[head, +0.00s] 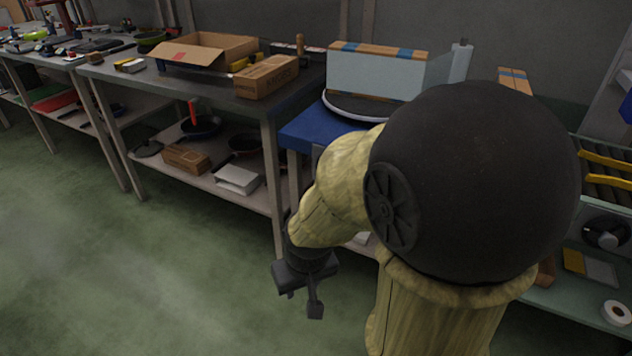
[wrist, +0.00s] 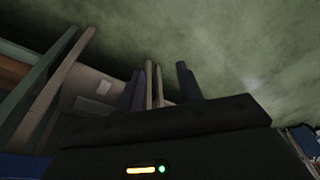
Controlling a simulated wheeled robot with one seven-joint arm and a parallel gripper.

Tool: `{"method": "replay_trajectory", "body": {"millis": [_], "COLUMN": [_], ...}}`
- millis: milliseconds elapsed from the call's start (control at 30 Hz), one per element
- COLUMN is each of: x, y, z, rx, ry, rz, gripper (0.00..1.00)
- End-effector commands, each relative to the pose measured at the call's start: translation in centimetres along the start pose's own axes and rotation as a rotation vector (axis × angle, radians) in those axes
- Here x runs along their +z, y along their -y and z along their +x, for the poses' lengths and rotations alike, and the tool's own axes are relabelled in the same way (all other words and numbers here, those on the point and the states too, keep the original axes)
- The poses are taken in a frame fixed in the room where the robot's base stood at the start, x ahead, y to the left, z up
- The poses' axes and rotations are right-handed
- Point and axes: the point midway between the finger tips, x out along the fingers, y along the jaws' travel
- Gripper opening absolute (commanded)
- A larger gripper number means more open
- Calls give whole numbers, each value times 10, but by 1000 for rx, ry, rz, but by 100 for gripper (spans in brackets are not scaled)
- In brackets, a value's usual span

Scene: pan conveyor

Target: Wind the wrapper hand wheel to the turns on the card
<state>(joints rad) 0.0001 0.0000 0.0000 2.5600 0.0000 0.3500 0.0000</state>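The pallet-wrapper-like unit is a blue stand (head: 305,135) with a round dark turntable (head: 345,108) and an upright film roll (head: 460,62). A pale wrapped box (head: 375,75) stands on the turntable. A black round wheel or knob (head: 605,232) shows on a panel at the far right; I cannot tell if it is the hand wheel. I cannot make out a card with turns. My gripper (head: 303,300) hangs low over the floor, left of my arm, open and empty, away from the wheel. In the wrist view its fingers (wrist: 162,88) are apart. My arm hides part of the stand.
A metal bench (head: 290,100) at the back left holds an open carton (head: 205,50) and a closed carton (head: 267,76). Its lower shelf holds pans and boxes. A tape roll (head: 616,312) lies at the lower right. The green floor (head: 130,260) at left is clear.

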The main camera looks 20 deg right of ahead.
Motion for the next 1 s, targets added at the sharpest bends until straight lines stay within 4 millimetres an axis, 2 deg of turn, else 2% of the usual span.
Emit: {"method": "replay_trajectory", "body": {"millis": [67, 200, 267, 367, 500, 633, 800, 1000], "x": [0, -3, -9, -28, -70, -111, -149, -168], "y": [0, 2, 5, 10, 24, 28, 16, -9], "z": [0, 1, 2, 9, 24, 42, 59, 62], "rx": [0, -4, -12, -30, -47, -15, 106, 337], "ry": [0, -7, -22, -71, -192, -332, -531, -793], "rz": [0, 7, 21, 73, 202, 350, 515, 630], "gripper": [36, 57, 57, 57, 57, 57, 57, 57]}}
